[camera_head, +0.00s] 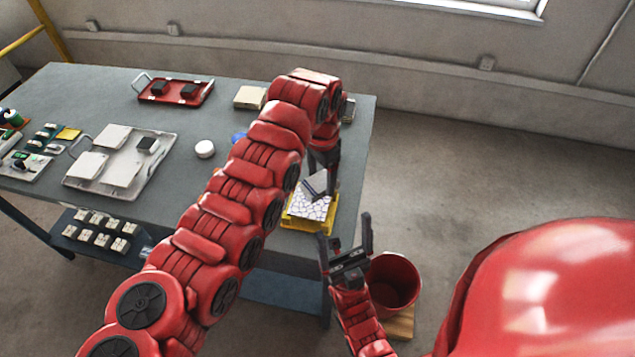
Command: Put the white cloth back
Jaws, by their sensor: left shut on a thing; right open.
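My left gripper (322,168) points down over the right end of the table and is shut on a small grey block-like thing (314,186). I cannot tell whether this is a cloth. It is over or touching a white cracked-pattern tile (308,208) in a yellow tray (300,226). My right gripper (345,232) is open and empty, just off the table's right front edge, below the tray in the picture. A flat cream-white stack (250,97), perhaps folded cloth, lies at the back of the table. No white cloth is clearly recognisable.
The grey table (225,95) also bears a red tray (176,92), a light tray with white tiles (160,160), a round white thing (205,149) and small parts at the left. A red bucket (395,284) stands on a wooden base right of the table. Floor at right is clear.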

